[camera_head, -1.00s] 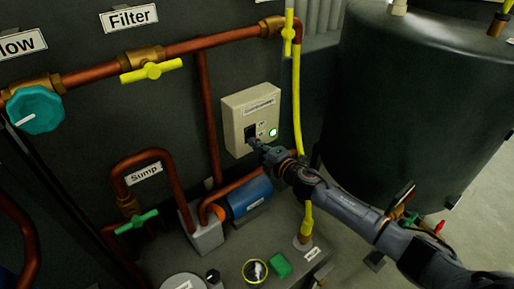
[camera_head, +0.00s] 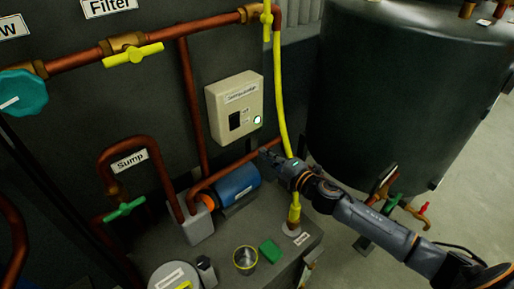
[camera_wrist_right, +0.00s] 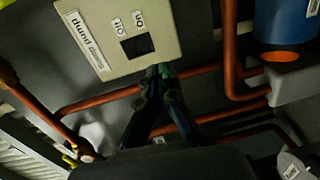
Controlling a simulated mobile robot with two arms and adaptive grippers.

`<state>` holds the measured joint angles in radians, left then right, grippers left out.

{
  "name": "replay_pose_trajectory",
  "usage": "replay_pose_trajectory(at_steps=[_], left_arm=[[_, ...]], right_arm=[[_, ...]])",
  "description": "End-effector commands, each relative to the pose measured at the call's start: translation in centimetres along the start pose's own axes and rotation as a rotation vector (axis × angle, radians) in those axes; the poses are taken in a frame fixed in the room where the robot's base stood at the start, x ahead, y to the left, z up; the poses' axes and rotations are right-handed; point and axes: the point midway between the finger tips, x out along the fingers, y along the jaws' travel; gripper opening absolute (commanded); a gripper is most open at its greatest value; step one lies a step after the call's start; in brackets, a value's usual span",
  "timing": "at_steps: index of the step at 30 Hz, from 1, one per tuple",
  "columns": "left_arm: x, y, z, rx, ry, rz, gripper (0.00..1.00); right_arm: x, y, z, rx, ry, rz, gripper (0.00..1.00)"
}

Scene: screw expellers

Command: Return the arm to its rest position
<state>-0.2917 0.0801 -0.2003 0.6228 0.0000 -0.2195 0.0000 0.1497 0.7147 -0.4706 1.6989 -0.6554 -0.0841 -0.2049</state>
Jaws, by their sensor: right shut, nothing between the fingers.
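My right arm (camera_head: 375,225) comes in from the lower right in the head view. Its right gripper (camera_head: 264,155) is shut and empty, just below and to the right of the beige switch box (camera_head: 235,106), apart from it. In the wrist view the shut fingertips (camera_wrist_right: 162,72) show just under the same box (camera_wrist_right: 118,32), whose dark switch (camera_wrist_right: 138,46) sits between the on and off labels. A light (camera_head: 257,119) on the box glows in the head view. My left gripper is not in view.
A yellow pipe (camera_head: 279,100) runs down close behind the gripper. A blue motor (camera_head: 238,184) lies below left of it. A large dark tank (camera_head: 400,90) stands at the right. Copper pipes, a yellow valve handle (camera_head: 132,54) and a green block (camera_head: 270,250) are around.

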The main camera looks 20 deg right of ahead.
Motion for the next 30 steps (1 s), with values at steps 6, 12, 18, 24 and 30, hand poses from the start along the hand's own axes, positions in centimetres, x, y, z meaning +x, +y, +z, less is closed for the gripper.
replay_pose_trajectory(at_steps=[6, 12, 18, 24, 30], left_arm=[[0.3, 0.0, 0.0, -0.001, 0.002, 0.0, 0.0], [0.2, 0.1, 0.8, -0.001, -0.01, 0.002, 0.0], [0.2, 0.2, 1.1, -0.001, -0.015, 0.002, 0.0], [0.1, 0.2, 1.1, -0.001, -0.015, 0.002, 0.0], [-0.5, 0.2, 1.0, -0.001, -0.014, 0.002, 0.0]], right_arm=[[-1.4, -0.3, 0.0, 0.0, 0.0, 0.0, 0.0], [-1.5, -0.2, 0.0, 0.0, 0.0, 0.0, 0.0], [-1.5, -0.2, 0.0, 0.0, 0.0, 0.0, 0.0], [-1.5, -1.7, 0.6, 0.035, -0.022, -0.024, 0.0], [-3.3, -12.1, 3.4, 0.284, -0.178, -0.18, 0.0]])
